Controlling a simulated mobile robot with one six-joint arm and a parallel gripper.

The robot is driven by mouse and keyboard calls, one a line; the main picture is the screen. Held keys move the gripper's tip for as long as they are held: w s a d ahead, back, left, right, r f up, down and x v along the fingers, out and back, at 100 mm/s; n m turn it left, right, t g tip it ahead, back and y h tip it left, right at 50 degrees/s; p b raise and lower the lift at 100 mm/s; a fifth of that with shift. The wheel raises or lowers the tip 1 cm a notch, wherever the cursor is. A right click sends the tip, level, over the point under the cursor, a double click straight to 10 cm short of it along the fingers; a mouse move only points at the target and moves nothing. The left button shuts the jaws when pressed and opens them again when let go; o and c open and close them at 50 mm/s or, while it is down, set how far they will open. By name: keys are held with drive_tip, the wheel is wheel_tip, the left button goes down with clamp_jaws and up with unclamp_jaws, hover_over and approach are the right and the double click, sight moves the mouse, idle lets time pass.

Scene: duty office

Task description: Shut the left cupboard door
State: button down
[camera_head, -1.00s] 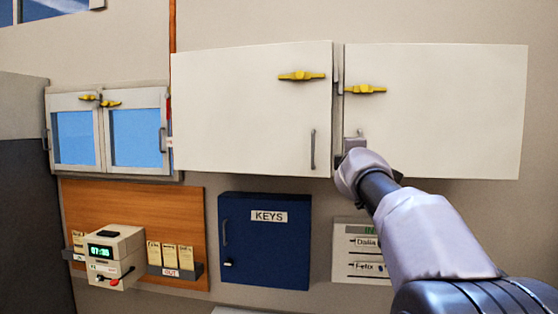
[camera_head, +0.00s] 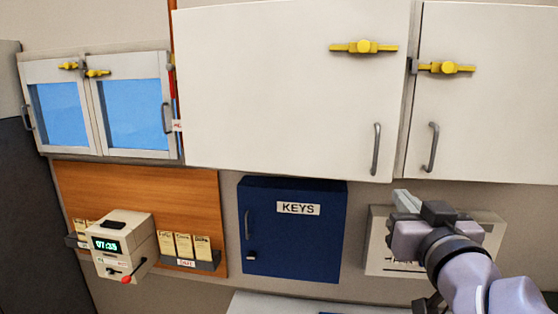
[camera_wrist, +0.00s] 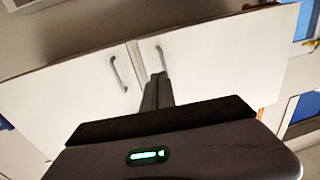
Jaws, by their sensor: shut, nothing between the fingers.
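The left cupboard door (camera_head: 280,90) is a broad white panel with a grey handle (camera_head: 376,150) low on its right side and a yellow latch (camera_head: 364,47) above. It lies nearly in line with the right door (camera_head: 500,120); a narrow dark gap runs between them. I cannot tell whether it is fully shut. My gripper (camera_head: 405,201) is shut and empty, just below the doors' lower edge and apart from the left handle in the picture. In the wrist view my gripper (camera_wrist: 158,78) appears in front of the white doors, near their two handles, with no visible grasp.
A blue KEYS box (camera_head: 290,235) hangs below the left door. A pale board (camera_head: 380,240) is partly hidden behind my gripper. A glazed cabinet (camera_head: 100,105) hangs at the left, above a wooden panel (camera_head: 140,190) with a time clock (camera_head: 122,245).

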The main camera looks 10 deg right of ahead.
drive_tip(key=p, duration=0.2)
approach(379, 168)
drive_tip(key=w, duration=0.1)
drive_tip(key=w+a, duration=0.1)
drive_tip(key=w+r, duration=0.1)
drive_tip(key=shift+a, duration=0.25)
drive_tip(key=shift+w+a+f, duration=0.1)
drive_tip(key=shift+w+a, duration=0.05)
drive_tip(key=shift+w, duration=0.05)
drive_tip(key=shift+s, duration=0.2)
drive_tip(key=w, duration=0.1)
drive_tip(key=w+d, duration=0.1)
drive_tip(key=w, duration=0.1)
drive_tip(key=w+d, duration=0.1)
drive_tip(key=shift+w+d+b, duration=0.15)
drive_tip(key=shift+w+b, duration=0.05)
drive_tip(key=shift+b, duration=0.15)
drive_tip(key=shift+s+d+r, duration=0.1)
drive_tip(key=shift+s+r, duration=0.05)
drive_tip(key=shift+r, duration=0.15)
